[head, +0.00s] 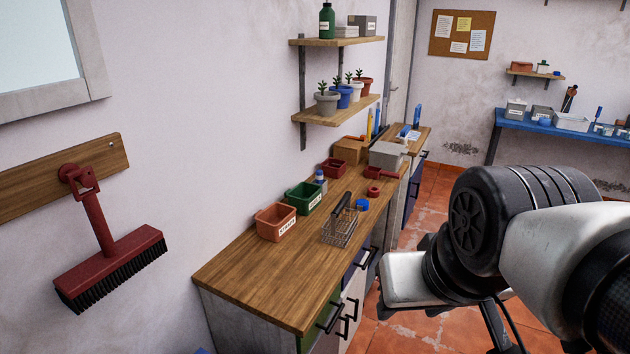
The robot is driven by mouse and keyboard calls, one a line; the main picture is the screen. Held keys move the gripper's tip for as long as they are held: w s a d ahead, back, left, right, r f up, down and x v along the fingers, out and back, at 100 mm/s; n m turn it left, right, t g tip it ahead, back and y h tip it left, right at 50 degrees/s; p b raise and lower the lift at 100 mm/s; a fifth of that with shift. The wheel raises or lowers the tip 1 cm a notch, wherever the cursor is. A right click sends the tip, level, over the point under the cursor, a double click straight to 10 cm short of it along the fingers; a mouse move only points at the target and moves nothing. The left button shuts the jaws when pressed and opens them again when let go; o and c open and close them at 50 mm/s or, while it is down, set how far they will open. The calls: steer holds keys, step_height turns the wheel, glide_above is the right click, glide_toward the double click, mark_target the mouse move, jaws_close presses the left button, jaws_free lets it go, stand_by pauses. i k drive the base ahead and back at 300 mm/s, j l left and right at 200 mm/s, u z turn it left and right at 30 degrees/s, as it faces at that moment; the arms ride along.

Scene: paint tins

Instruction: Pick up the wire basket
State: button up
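The wire basket (337,232) stands on the wooden worktop, near its front edge. It is a small grey mesh basket with a dark handle rising above it. My gripper (495,328) is at the lower right, out over the floor and well apart from the basket. Its pale hand body shows, with dark parts below it running toward the bottom edge of the picture. I cannot make out both fingertips or whether they are apart.
An orange bin (275,222) and a green bin (303,198) stand left of and behind the basket. A blue round item (361,205) and red containers (333,168) lie farther back. The worktop's near end (265,275) is clear. Shelves (337,110) hang above.

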mark_target(345, 200)
steer(key=k, duration=0.3)
steer(key=l+u, duration=0.1)
steer(key=u, duration=0.85)
steer(key=i+l+u, duration=0.25)
steer(key=l+u, duration=0.2)
steer(key=l, duration=0.15)
steer(key=l+u, duration=0.25)
steer(key=i+l+u, duration=0.15)
steer(key=l, duration=0.45)
steer(key=l+u, duration=0.1)
steer(key=l, duration=0.55)
steer(key=i+l, duration=0.1)
steer(key=l, duration=0.7)
steer(key=i+l, duration=0.1)
steer(key=l, duration=0.7)
steer(key=i+l+u, duration=0.1)
steer(key=l, duration=0.7)
